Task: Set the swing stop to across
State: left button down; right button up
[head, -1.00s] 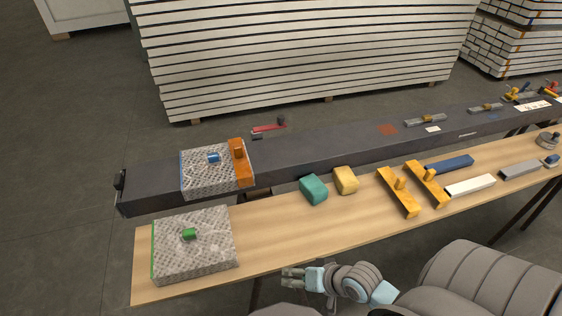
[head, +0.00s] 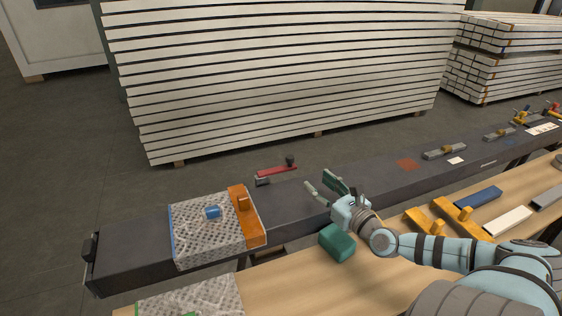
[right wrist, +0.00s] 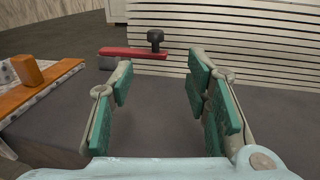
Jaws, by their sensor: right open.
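The swing stop is a red bar (head: 275,171) with a black knob (head: 290,161) at its right end, on the far edge of the dark beam (head: 330,207). The bar lies roughly along the beam's length, beside its far edge. It also shows ahead in the right wrist view, with the red bar (right wrist: 130,53) and upright knob (right wrist: 155,38). My right gripper (head: 322,187) is open and empty above the beam, to the right of the stop and apart from it. The knob appears between and beyond its green-padded fingers (right wrist: 160,82). My left gripper is out of view.
A perforated block (head: 205,238) with an orange bar (head: 247,215) sits on the beam at left. A teal block (head: 337,242) and yellow pieces (head: 460,215) lie on the wooden bench (head: 300,285). A tall panel stack (head: 270,75) stands behind the beam.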

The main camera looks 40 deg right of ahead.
send_near(293, 162)
jog(key=shift+w+d+r, duration=0.1)
jog(key=shift+w+d, duration=0.05)
jog(key=shift+w, duration=0.45)
jog(key=shift+w+d+r, duration=0.1)
jog(key=shift+w+r, duration=0.05)
jog(key=shift+w, duration=0.4)
jog(key=w, duration=0.8)
jog(key=shift+d+f, duration=0.3)
jog(key=shift+d, duration=0.05)
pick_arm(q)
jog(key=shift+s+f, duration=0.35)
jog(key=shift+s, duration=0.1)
pick_arm(e)
jog(key=shift+w+d+r, duration=0.1)
jog(key=shift+w, duration=0.4)
grip_shut()
